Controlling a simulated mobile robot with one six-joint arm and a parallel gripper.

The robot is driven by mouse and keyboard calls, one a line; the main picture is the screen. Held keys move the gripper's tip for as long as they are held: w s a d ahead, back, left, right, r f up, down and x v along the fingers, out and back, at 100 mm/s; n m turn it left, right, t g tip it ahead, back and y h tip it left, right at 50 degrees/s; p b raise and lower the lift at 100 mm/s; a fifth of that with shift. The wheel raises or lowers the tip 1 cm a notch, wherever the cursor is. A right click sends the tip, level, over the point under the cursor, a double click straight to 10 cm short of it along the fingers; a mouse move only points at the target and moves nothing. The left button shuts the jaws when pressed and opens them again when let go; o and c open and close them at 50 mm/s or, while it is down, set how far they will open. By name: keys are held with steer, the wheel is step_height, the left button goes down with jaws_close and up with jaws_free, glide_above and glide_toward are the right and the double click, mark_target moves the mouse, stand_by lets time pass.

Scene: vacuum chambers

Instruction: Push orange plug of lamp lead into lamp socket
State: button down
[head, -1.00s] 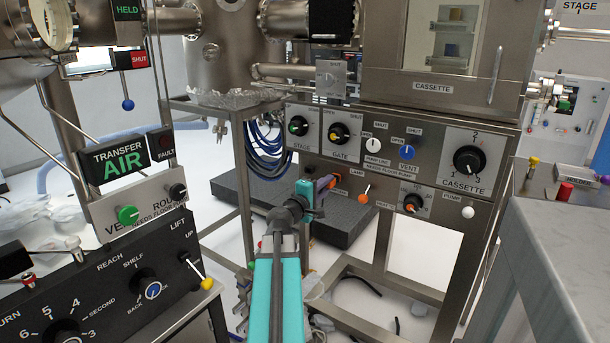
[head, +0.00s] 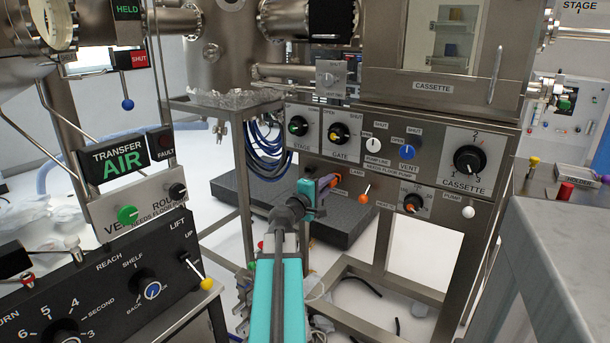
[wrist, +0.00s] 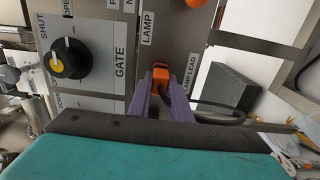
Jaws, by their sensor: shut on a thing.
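The orange plug (wrist: 161,72) is held between the purple fingers of my gripper (wrist: 154,84), at the steel panel just below the LAMP label (wrist: 148,28). My gripper also shows at the panel in the head view (head: 325,184), shut on the plug. The dark lamp lead (wrist: 215,120) loops from the plug to the right in the wrist view. The lamp socket is hidden behind the plug and fingers, so I cannot tell how deep the plug sits. A LAMP LEAD label (wrist: 190,74) is beside the plug.
The GATE knob (wrist: 68,58) is left of the plug in the wrist view. An orange-tipped switch (head: 364,194) is close right of my gripper in the head view. A dark slab (head: 340,225) lies below, behind the open steel frame.

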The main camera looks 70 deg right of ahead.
steer(key=shift+s+d+b, duration=0.1)
steer(key=shift+d+b, duration=0.35)
steer(key=shift+d, duration=0.05)
stand_by(1.2)
steer(key=c, duration=1.5)
jaws_free()
steer(key=shift+c, duration=0.2)
steer(key=shift+a, duration=0.1)
steer(key=b+v, duration=0.1)
steer(key=v, duration=0.5)
steer(key=shift+a, duration=0.4)
steer(key=shift+r, duration=0.15)
